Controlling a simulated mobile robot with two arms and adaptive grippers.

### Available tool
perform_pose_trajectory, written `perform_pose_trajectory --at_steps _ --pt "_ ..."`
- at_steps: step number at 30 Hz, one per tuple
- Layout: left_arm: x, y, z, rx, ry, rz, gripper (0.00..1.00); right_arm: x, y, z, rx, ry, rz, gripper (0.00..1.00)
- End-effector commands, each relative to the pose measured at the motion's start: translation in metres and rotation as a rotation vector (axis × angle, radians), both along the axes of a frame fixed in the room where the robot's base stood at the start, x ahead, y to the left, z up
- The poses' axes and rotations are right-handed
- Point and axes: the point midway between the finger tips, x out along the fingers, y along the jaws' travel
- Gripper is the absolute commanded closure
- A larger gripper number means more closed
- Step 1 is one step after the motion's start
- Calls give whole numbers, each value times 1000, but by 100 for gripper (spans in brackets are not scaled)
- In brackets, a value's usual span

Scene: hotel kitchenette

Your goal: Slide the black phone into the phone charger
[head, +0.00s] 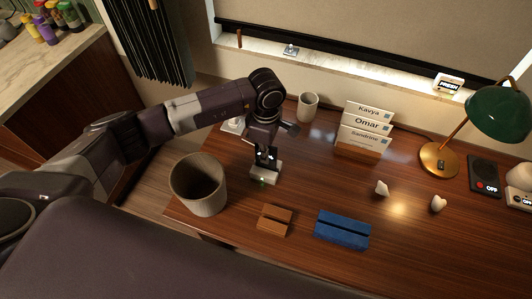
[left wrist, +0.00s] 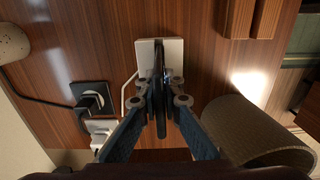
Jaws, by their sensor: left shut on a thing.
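My left gripper (head: 266,155) is over the desk and shut on the black phone (head: 270,153). In the left wrist view the phone (left wrist: 159,80) stands edge-on between the two fingers of the left gripper (left wrist: 160,103). The phone charger (head: 265,174) is a small pale block right under the phone, with a small green light at its front. In the left wrist view the charger (left wrist: 171,52) lies behind the phone's far end, and a white cable leaves its left side. The phone's lower edge is at the charger; I cannot tell how deep it sits. My right gripper is out of view.
A grey bin-like cup (head: 199,186) stands close left of the charger. A wooden holder (head: 274,220) and a blue holder (head: 342,230) lie in front. Name cards (head: 366,125), a small cup (head: 308,107) and a green lamp (head: 498,114) stand behind and right.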

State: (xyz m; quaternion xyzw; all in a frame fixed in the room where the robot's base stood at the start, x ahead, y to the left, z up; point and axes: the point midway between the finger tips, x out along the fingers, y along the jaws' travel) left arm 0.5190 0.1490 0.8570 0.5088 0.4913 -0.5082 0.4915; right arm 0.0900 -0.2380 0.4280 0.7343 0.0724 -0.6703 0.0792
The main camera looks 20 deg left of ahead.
Motion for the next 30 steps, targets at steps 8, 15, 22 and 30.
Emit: perform_pose_trajectory --at_steps 8,15,22,30 --pt "0 0 1 0 -1 0 100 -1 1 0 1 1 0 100" --pt "0 0 1 0 -1 0 87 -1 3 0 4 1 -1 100" --pt "0 0 0 0 0 0 74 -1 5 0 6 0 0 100" --pt "1 0 6 0 -2 0 74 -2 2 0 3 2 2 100"
